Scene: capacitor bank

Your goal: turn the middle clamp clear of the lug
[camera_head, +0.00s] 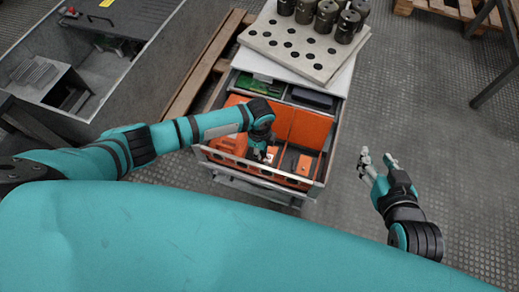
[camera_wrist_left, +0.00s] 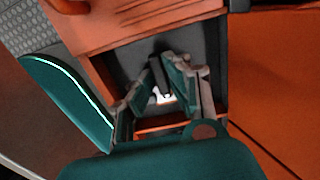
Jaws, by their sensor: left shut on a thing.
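My left gripper (camera_head: 260,154) reaches down into the open orange-lined drawer (camera_head: 313,130). In the left wrist view its fingers (camera_wrist_left: 164,86) close around a narrow dark piece, apparently the middle clamp (camera_wrist_left: 157,72), inside a dark recess between orange walls. A small white or bright part (camera_wrist_left: 166,99) shows just below it between the fingers. The lug cannot be made out clearly, and the fingers hide much of the clamp. My right gripper (camera_head: 378,162) is open and empty, held over the floor to the right of the drawer.
Orange blocks (camera_head: 304,164) stand in the drawer beside my left gripper. A light plate with round holes (camera_head: 298,42) and several dark cylinders (camera_head: 327,16) lies on the cabinet top. A grey metal bin (camera_head: 115,75) stands at the left.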

